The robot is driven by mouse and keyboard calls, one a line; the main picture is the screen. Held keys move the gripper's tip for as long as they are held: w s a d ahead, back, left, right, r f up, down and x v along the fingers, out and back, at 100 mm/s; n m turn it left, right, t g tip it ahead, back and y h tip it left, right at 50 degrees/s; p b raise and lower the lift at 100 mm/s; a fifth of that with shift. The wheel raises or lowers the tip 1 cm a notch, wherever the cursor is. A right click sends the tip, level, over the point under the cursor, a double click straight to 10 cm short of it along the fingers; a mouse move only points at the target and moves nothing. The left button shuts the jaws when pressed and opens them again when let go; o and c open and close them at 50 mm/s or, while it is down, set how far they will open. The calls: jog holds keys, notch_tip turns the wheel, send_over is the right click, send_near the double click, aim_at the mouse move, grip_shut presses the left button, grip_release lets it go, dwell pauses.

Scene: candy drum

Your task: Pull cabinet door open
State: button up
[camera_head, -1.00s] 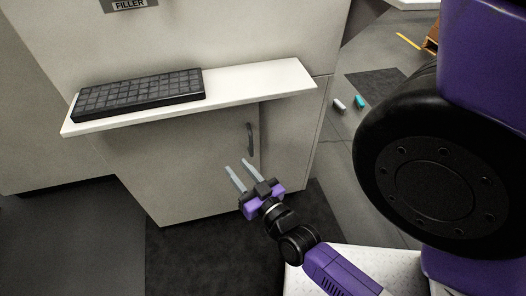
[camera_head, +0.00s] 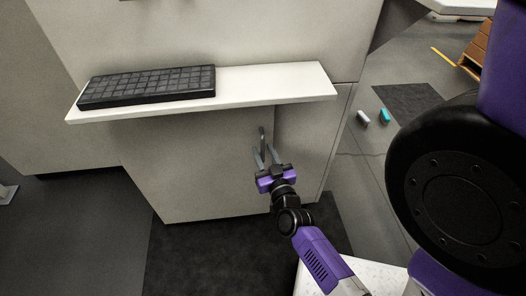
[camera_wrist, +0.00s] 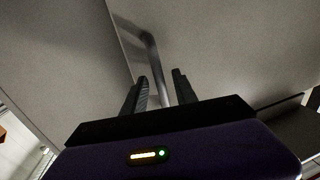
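The grey cabinet door (camera_head: 205,165) is below a white shelf and looks closed. Its dark vertical handle (camera_head: 262,138) is near the door's right edge. My gripper (camera_head: 265,158) is at the lower part of the handle, fingers pointing at the door. In the wrist view the bent metal handle (camera_wrist: 152,48) runs down between the two dark fingers of my gripper (camera_wrist: 161,85). The fingers stand apart, with a gap visible on at least the right side of the handle. The handle's lower end is hidden behind the gripper body.
A white shelf (camera_head: 270,84) juts out above the door and carries a black keyboard (camera_head: 150,87). A dark mat (camera_head: 230,255) covers the floor in front. A grey can (camera_head: 362,117) and a teal can (camera_head: 385,116) lie on the floor at right.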

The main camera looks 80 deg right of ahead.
jog(key=shift+w+d, duration=0.3)
jog(key=shift+d, duration=0.15)
grip_shut()
dwell(1.2)
